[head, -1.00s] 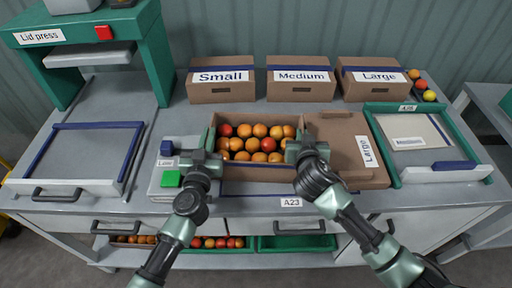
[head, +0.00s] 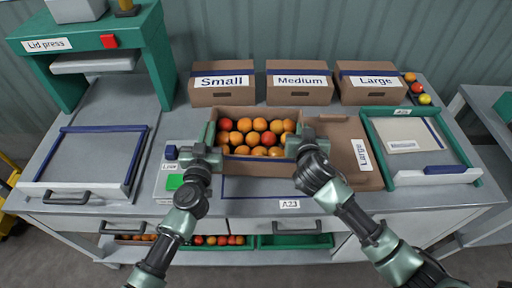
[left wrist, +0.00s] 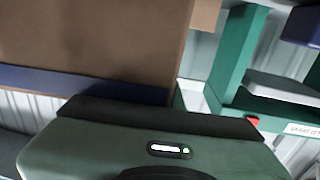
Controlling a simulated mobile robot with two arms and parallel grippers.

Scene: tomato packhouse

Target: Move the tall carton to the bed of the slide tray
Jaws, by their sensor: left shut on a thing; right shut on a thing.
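The tall carton (head: 262,168) is an open brown box full of red and orange tomatoes, at mid-bench in the head view. My left gripper (head: 211,155) is shut on its left side and my right gripper (head: 298,147) on its right side. In the left wrist view a brown carton wall (left wrist: 90,40) with a blue band fills the upper left, close to the gripper body. The carton's underside is hidden. The slide tray (head: 68,201) is at the left, below the lid press, with blue rails, a front handle and an empty grey bed.
The green lid press (head: 150,55) stands behind the tray. A green button box (head: 174,182) lies between tray and carton. Closed Small (head: 222,95), Medium and Large boxes stand behind. A green-framed tray (head: 375,155) is at right.

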